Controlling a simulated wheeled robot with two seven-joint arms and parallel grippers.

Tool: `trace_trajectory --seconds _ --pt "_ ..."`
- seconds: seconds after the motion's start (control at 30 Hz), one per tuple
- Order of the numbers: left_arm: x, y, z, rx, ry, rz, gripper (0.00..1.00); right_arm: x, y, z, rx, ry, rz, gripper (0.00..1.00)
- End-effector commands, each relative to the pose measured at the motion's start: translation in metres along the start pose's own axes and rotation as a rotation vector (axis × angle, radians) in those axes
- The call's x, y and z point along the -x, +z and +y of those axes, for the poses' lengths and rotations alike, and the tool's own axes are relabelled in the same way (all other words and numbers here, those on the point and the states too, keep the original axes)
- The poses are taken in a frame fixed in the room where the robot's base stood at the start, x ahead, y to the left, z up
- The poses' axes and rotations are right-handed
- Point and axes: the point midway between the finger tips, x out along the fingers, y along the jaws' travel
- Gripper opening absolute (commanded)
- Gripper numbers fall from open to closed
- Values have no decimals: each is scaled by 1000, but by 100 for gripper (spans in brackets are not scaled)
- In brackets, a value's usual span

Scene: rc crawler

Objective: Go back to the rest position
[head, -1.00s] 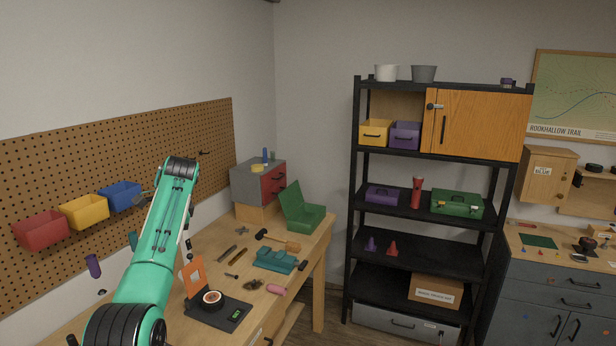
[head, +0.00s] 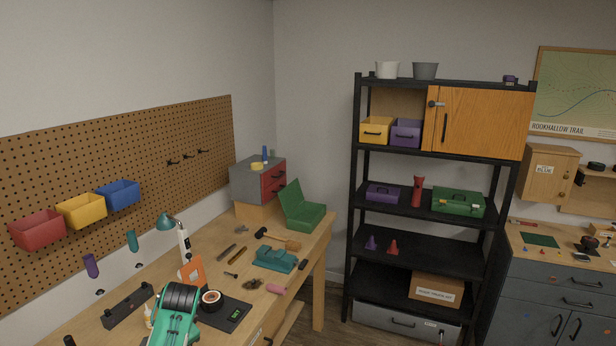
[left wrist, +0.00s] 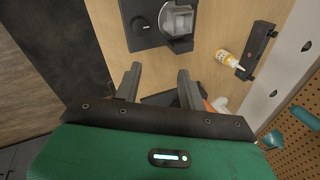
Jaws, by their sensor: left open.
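My left arm shows only as a teal and black link low in the head view, over the front of the workbench (head: 220,257). In the left wrist view my left gripper (left wrist: 157,82) is open, its two dark fingers apart with nothing between them. Beyond the fingers are the bench top, a black scale-like base with a round metal part (left wrist: 178,20), and a small yellow-labelled bottle (left wrist: 228,59). In the head view the left gripper itself is out of sight. My right gripper is in neither view.
A pegboard (head: 120,165) with coloured bins is at left. A black shelf unit (head: 440,155) stands at the back, with bare floor before it.

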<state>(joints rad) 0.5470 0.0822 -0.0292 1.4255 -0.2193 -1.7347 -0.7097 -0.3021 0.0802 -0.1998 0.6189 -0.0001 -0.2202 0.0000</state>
Motion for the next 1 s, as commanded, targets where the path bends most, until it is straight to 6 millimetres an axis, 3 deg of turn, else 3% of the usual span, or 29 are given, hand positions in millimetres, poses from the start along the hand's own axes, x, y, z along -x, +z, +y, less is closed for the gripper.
trace_trajectory --seconds 0.03,0.2,0.47,0.8,1.0 --pt "-9 13 18 17 4 5 41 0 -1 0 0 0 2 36" --pt "-26 50 74 92 16 38 41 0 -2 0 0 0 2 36" --pt "-27 114 158 205 58 91 41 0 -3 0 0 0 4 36" --pt "12 197 256 361 151 159 41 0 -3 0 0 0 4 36" --pt "38 227 287 427 199 182 41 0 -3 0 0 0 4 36"
